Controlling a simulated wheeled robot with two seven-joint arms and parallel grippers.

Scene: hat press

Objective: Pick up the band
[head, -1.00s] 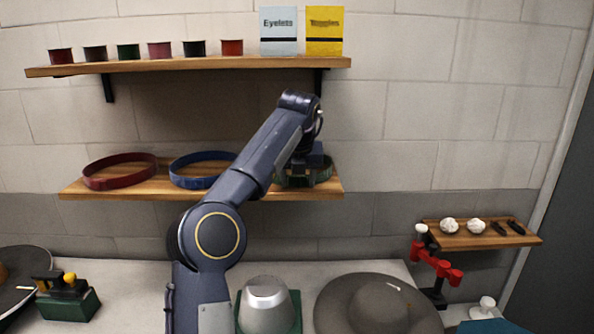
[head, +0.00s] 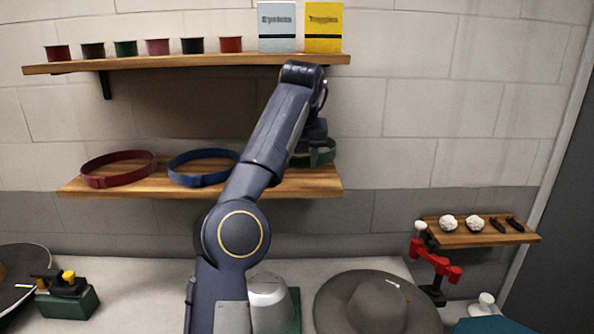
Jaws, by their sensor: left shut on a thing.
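The green band (head: 326,158) is at the right end of the lower shelf (head: 115,191), raised a little above the board. My left gripper (head: 312,150) is shut on it; my own arm hides the fingers and the band's left part. A red band (head: 118,181) and a blue band (head: 200,180) lie on the same shelf to the left. My right gripper is not in view.
A grey hat (head: 375,305) and a metal dome (head: 268,293) stand on the table below. A small shelf (head: 480,238) is at the right.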

